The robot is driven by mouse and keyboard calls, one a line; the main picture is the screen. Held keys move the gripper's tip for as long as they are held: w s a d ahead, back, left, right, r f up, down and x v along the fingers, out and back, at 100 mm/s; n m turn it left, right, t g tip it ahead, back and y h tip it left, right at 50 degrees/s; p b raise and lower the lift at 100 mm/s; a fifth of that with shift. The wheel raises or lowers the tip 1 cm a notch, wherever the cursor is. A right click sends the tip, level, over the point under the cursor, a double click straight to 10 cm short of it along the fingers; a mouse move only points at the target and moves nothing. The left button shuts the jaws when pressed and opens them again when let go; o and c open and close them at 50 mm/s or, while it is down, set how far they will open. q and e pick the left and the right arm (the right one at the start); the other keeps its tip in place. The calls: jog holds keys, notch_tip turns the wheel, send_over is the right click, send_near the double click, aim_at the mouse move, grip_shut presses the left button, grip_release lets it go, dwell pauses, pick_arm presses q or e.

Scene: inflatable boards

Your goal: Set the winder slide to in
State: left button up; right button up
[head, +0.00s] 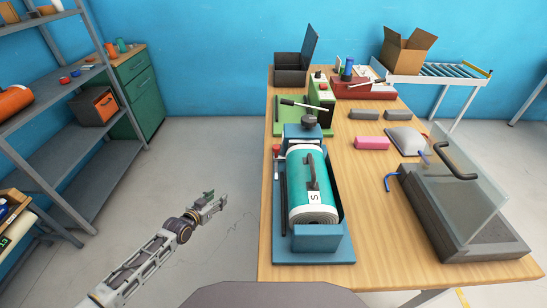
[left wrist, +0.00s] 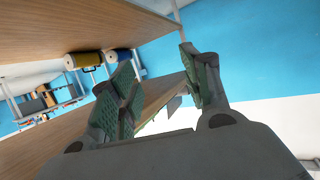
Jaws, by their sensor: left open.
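A blue machine with a teal roll (head: 312,180), which looks like the winder, stands on the near left part of the wooden table. The roll has a dark handle on top and a white tag marked S. A thin upright rod with a red knob (head: 276,149) stands at the machine's left side; I cannot tell whether this is the slide or how it is set. My left gripper (head: 212,204) is open and empty, left of the table and well apart from the machine. In the left wrist view its green-padded fingers (left wrist: 163,85) are spread with nothing between them. My right gripper is not in view.
The table (head: 375,235) also holds a grey case with a clear lid (head: 462,200), a pink block (head: 371,143), a green press (head: 320,97) and a dark box (head: 290,68). Grey shelves (head: 75,115) stand at the left. The floor between shelves and table is clear.

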pick_arm(q)
jog(key=s+d+r+m+h+b, duration=0.2)
jog(key=d+r, duration=0.5)
jog(key=r, duration=0.4)
jog(key=s+d+r+m+h+b, duration=0.2)
jog(key=d+r+h+b, duration=0.3)
jog(key=r, duration=0.5)
jog(key=shift+s+d+r+h, duration=0.4)
jog(key=shift+d, duration=0.6)
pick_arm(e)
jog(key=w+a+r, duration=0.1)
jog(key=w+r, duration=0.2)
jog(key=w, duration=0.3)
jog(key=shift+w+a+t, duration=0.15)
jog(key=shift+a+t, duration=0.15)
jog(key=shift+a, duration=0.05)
pick_arm(q)
jog(key=shift+w+d, duration=0.1)
jog(key=shift+w, duration=0.1)
